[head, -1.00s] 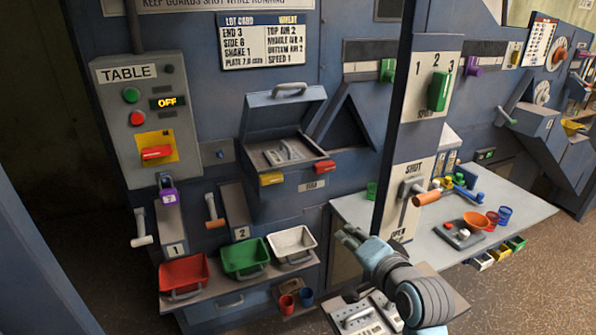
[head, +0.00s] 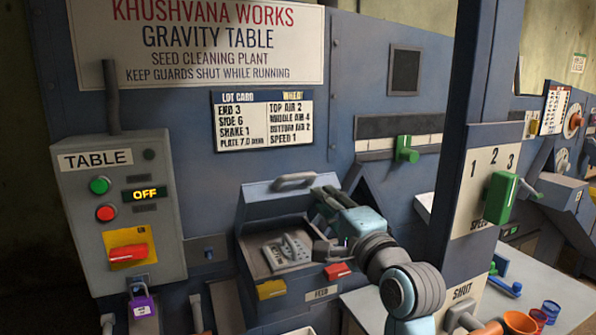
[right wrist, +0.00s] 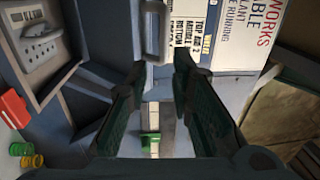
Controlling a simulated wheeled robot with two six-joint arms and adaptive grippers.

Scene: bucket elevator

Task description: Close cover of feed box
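The feed box (head: 321,293) is a blue-grey box on the machine front with a label reading FEED. Its cover (head: 262,203) stands raised at the back, with a grey bar handle (head: 293,180) on its top edge. The handle also shows in the right wrist view (right wrist: 156,35), just beyond and between the fingertips. My right gripper (head: 325,198) is at the right end of the raised cover, close to the handle. In the right wrist view its two dark fingers (right wrist: 158,65) are apart with nothing between them. My left gripper is not in view.
A grey perforated piece (head: 287,251) lies inside. The dark post with the speed panel (head: 487,185) stands to the right. The TABLE control box (head: 118,215) is at left.

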